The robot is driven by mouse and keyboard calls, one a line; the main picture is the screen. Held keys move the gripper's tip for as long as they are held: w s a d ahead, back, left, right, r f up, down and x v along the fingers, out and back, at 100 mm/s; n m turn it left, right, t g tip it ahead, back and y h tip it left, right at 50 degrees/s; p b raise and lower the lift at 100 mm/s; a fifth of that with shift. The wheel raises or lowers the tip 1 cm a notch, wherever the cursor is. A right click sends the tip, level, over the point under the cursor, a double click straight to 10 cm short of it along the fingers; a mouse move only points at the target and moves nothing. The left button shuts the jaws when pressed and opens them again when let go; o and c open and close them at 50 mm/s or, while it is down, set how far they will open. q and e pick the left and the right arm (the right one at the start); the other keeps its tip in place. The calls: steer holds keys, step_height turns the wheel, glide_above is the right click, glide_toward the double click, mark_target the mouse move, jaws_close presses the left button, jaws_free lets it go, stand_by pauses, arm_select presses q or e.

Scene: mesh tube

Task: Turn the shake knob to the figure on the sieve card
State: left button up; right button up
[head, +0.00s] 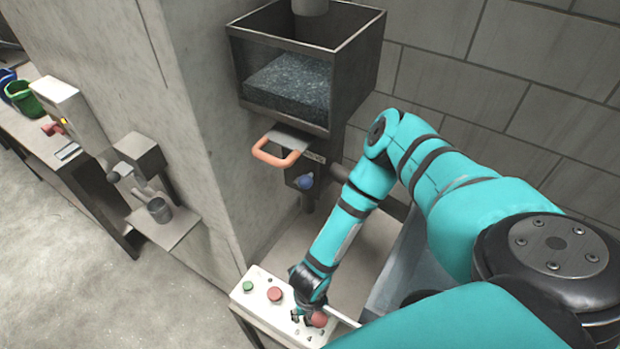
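A pale control panel (258,305) sits low in the middle of the head view. It carries a green button (248,286) and a larger red button (274,294). My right arm comes in from the right and reaches down to the panel's right part. My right gripper (309,319) is at a rounded reddish knob (319,319), touching it or very close. The wrist hides part of the panel, and whether the fingers are closed on the knob is too small to tell. I cannot make out a sieve card or any figure. My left gripper is not in view.
A dark hopper (285,85) with grey granules hangs above, with an orange handle (273,152) and a blue knob (305,181) below. A metal cup (158,210) stands on a wall shelf (170,229). A bench with green bucket (22,97) is far left. Floor at lower left is clear.

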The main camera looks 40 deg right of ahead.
step_height(320, 180, down, 2)
steer(key=shift+s, duration=0.1)
steer(key=shift+f, duration=0.25)
steer(key=shift+a+f, duration=0.1)
steer(key=shift+f, duration=0.05)
steer(key=shift+c, duration=0.2)
jaws_close()
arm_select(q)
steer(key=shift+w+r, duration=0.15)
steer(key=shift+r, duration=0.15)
